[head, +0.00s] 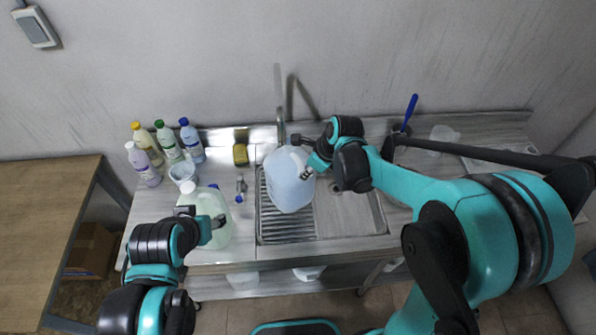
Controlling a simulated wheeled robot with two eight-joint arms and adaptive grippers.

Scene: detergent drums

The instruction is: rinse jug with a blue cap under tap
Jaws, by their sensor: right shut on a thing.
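A large pale-blue translucent jug (288,184) is over the left part of the sink (345,215), just below and in front of the tap (281,125). No cap shows on it from here. My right gripper (309,173) is shut on this jug at its right side. I cannot tell whether water runs. A pale-green jug (207,207) with a white cap stands on the counter left of the sink; a bit of blue shows at its upper right. My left gripper (217,222) is in front of this jug, overlapping it in view; whether its fingers are open or touch it is unclear.
Several capped bottles (167,143) and a white cup (182,172) stand at the counter's back left. A blue-handled brush (408,112) stands behind the sink. A clear container (444,134) is at the back right.

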